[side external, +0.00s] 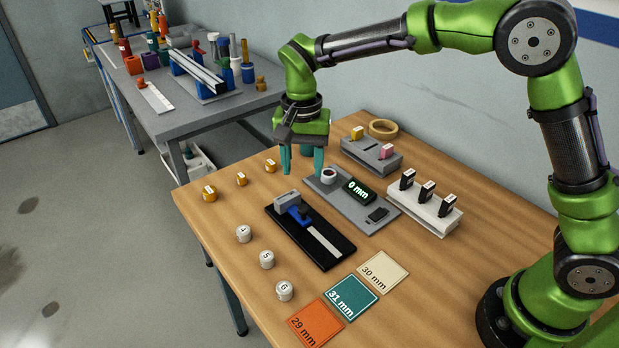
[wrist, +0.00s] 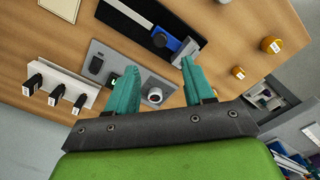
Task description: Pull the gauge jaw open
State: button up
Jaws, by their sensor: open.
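The gauge is a black base (side external: 334,252) with a pale scale bar, a grey block at its far-left end and a blue sliding jaw (side external: 296,211) close against that block. The blue jaw also shows in the wrist view (wrist: 167,40). A grey plate beside it carries a display (side external: 358,191) reading 0 mm and a white ring-shaped piece (side external: 328,176). My gripper (side external: 303,174) has its teal fingers apart and nothing between them. It hangs above the table, behind the blue jaw and over the plate's far-left end. In the wrist view the fingers (wrist: 158,76) straddle the white piece's position.
Three white numbered weights (side external: 266,259) and three orange tagged pieces (side external: 241,179) stand left of the gauge. Orange, teal and cream mm cards (side external: 351,297) lie in front. A white rack (side external: 424,210) of black tagged pieces stands right. A grey block (side external: 372,156) and wooden ring (side external: 383,128) are behind.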

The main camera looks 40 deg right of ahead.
aim_at(303, 207)
notch_tip(303, 207, down, 11)
jog(key=shift+r, duration=0.15)
grip_shut()
dwell(0.4)
